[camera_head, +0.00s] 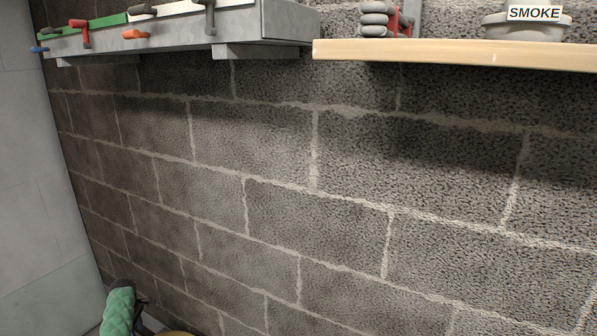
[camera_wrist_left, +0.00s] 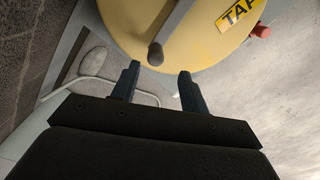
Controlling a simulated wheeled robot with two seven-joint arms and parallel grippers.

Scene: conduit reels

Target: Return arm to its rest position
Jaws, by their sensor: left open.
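My left gripper (camera_wrist_left: 159,72) shows in the left wrist view with its two dark fingers apart and nothing between them. A yellow round reel (camera_wrist_left: 197,18) labelled "TAP", cut off at the letters, fills the top of that view beyond the fingertips. A dark grey rounded peg or handle (camera_wrist_left: 155,52) on the reel stands just past the gap between the fingers. I cannot tell whether a finger touches the reel. My right gripper is not in view, and neither gripper can be made out in the head view.
In the head view, a grey metal unit (camera_head: 233,24) with coloured levers and a wooden shelf (camera_head: 450,53) holding a "SMOKE" container (camera_head: 528,31) run along the block wall. A green ribbed object (camera_head: 118,312) is at lower left. A red knob (camera_wrist_left: 261,31) juts beside the reel.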

